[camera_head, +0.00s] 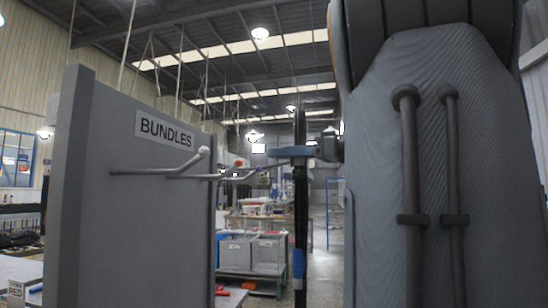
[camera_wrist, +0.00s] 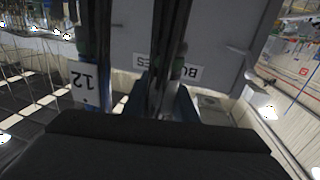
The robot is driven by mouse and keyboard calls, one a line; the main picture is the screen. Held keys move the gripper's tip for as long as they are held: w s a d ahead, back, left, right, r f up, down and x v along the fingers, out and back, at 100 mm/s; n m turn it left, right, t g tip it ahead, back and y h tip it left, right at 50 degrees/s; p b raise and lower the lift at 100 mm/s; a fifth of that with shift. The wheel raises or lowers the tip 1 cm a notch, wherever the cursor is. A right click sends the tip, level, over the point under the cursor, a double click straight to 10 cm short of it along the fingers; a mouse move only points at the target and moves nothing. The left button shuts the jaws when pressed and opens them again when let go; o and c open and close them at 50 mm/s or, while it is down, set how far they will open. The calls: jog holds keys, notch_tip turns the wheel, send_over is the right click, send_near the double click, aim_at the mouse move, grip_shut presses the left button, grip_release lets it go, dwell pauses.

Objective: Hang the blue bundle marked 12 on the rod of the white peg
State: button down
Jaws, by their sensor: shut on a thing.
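In the head view a grey board stands at the left, with a white-tipped peg (camera_head: 203,151) whose thin rod sticks out to the right. My gripper (camera_head: 293,152) is to the right of the pegs, shut on the dark strands of a hanging bundle (camera_head: 300,205). The bundle shows edge-on, with a blue band (camera_head: 299,263) low down. In the wrist view my gripper's blue fingers (camera_wrist: 162,103) close around dark strands (camera_wrist: 166,45). A white tag reading 12 (camera_wrist: 83,82) shows upside down at the left. The bundle is apart from the white peg.
The board (camera_head: 85,210) bears a BUNDLES sign (camera_head: 164,130), which also shows in the wrist view (camera_wrist: 181,71). An orange-tipped peg (camera_head: 238,162) sits just right of the white tip. A RED label (camera_head: 15,293) is at lower left. Shop benches stand behind.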

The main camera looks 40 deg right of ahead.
jog(key=w+d+p+v, duration=0.1)
jog(key=d+p+v, duration=0.1)
jog(key=p+v, duration=0.4)
jog(key=shift+v, duration=2.6)
jog(key=shift+r, duration=0.2)
